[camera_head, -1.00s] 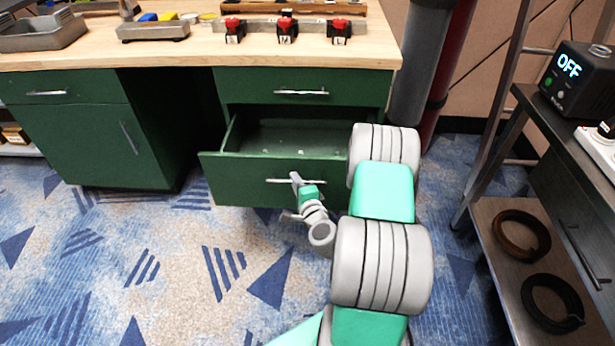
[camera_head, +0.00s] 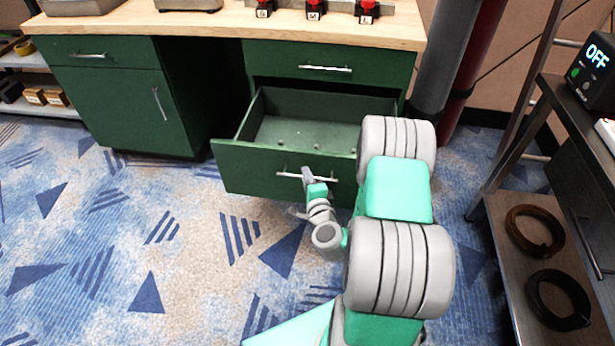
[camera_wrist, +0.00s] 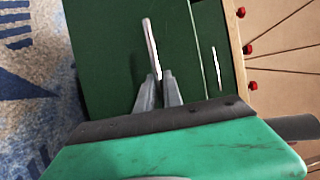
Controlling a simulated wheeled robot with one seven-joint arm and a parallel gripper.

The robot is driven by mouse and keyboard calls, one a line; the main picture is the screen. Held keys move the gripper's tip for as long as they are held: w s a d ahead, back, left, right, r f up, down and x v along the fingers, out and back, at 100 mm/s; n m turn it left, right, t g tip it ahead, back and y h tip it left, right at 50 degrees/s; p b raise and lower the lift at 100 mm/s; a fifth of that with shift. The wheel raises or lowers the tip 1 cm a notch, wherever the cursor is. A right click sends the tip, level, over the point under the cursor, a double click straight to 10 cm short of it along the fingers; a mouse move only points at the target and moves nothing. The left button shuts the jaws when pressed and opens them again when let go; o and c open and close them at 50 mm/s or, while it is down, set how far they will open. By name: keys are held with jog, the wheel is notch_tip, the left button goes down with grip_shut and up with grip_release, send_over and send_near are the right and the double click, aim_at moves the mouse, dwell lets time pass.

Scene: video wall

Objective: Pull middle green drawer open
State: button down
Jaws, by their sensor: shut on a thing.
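The middle green drawer (camera_head: 252,168) stands pulled well out of the right-hand cabinet, below a shut top drawer. Its inside shows, with a few small bumps on the floor and nothing else that I can make out. Its silver bar handle (camera_head: 290,175) runs across the front panel. My gripper (camera_head: 307,174) is at the handle's middle, shut on it. In the wrist view, the two grey fingers of my gripper (camera_wrist: 158,80) close around one end part of the visible handle (camera_wrist: 150,42). My arm hides the drawer's right side.
The top drawer (camera_head: 275,60) with its own handle is shut above. A wooden worktop (camera_head: 220,25) lies over it. A metal cart (camera_head: 500,225) with dark rings stands at the right.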

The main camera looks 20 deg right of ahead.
jog(key=c, duration=1.7)
grip_release()
jog(key=shift+a, duration=0.2)
jog(key=shift+c, duration=0.2)
jog(key=shift+o, duration=1.3)
jog(key=shift+d, duration=0.2)
jog(key=b+v, duration=0.1)
jog(key=v, duration=0.6)
jog(key=shift+s, duration=0.4)
jog(key=shift+r, duration=0.1)
